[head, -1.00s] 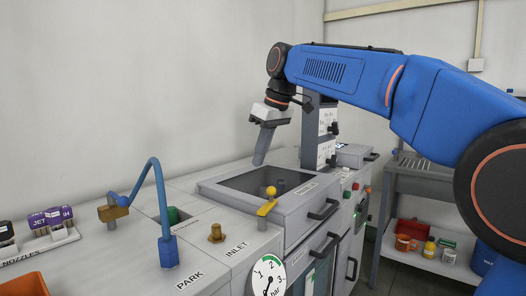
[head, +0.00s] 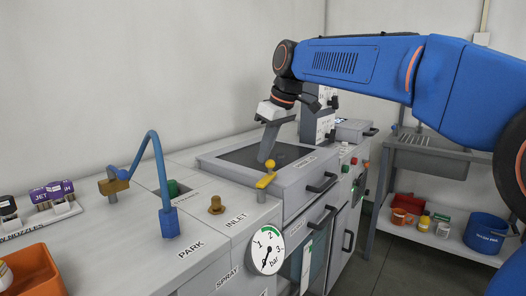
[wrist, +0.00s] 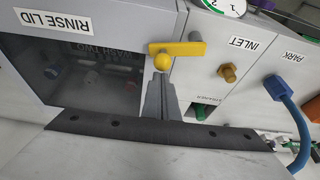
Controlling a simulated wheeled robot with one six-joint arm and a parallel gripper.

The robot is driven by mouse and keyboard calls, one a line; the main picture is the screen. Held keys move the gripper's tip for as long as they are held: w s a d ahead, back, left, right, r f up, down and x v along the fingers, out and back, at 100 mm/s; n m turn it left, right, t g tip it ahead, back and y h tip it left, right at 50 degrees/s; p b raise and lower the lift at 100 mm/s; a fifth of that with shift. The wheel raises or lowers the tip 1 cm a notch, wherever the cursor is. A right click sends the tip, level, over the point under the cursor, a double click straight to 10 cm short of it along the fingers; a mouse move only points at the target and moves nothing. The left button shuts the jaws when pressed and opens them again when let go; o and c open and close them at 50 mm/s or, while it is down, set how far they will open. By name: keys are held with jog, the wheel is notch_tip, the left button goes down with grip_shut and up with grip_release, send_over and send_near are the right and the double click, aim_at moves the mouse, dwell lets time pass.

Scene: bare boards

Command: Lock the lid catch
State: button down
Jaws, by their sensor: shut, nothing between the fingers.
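The rinse lid (head: 228,172) lies flat on the machine top, a grey frame around a dark window. It also shows in the wrist view (wrist: 178,20). The lid catch is a yellow lever with a ball knob (head: 266,181), standing at the lid's near corner. My gripper (head: 263,160) is shut and empty, pointing down. In the wrist view my fingertips (wrist: 160,77) appear just below the knob; I cannot tell whether they touch it.
A brass inlet fitting (head: 216,205) and a blue bent pipe (head: 160,170) stand left of the catch. A pressure gauge (head: 267,250) is on the front. The lid's dark handle (head: 322,183) is at the right. The wall stands close behind.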

jog(key=shift+s+d+m, duration=0.15)
jog(key=shift+d+m, duration=0.4)
jog(key=shift+m, duration=0.15)
jog(key=shift+s+d, duration=0.1)
jog(key=shift+d, duration=0.2)
jog(key=shift+a, duration=0.1)
